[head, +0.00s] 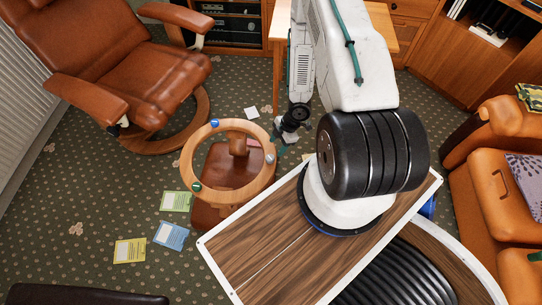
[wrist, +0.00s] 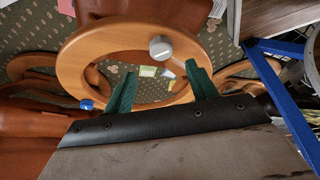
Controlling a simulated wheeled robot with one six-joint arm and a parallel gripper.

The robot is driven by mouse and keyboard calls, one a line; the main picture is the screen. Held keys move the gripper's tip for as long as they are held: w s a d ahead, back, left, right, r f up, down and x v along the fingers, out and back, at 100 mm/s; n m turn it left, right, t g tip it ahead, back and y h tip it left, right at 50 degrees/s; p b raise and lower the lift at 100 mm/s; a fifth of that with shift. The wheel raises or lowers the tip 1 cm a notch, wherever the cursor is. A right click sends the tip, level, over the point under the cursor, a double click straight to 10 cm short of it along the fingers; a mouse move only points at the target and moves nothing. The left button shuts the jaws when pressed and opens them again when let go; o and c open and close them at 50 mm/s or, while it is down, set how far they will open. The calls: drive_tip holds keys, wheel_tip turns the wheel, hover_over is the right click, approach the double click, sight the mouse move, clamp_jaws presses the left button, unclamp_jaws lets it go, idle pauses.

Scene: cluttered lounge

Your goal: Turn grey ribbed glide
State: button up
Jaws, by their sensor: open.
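The grey ribbed glide (head: 269,159) sits on the right side of a round wooden ring (head: 228,126). The ring belongs to an upturned footstool with a brown leather cushion (head: 228,170) below. In the wrist view the grey glide (wrist: 160,48) is a short pale cylinder on the ring, just beyond and between the fingertips. My gripper (wrist: 160,69) has two green fingers, spread apart with nothing between them. In the head view my gripper (head: 277,137) is at the ring's right edge, close to the glide; its fingers are small there. Contact with the glide is not visible.
A blue glide (head: 214,123) and a green glide (head: 196,187) are also on the ring. A leather recliner (head: 130,60) stands at the upper left. Several cards, such as the yellow one (head: 130,250), lie on the carpet. An orange sofa (head: 500,190) is at the right.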

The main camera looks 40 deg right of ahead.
sight(270, 158)
drive_tip(key=x, duration=0.8)
drive_tip(key=shift+c, duration=0.4)
drive_tip(key=c, duration=0.9)
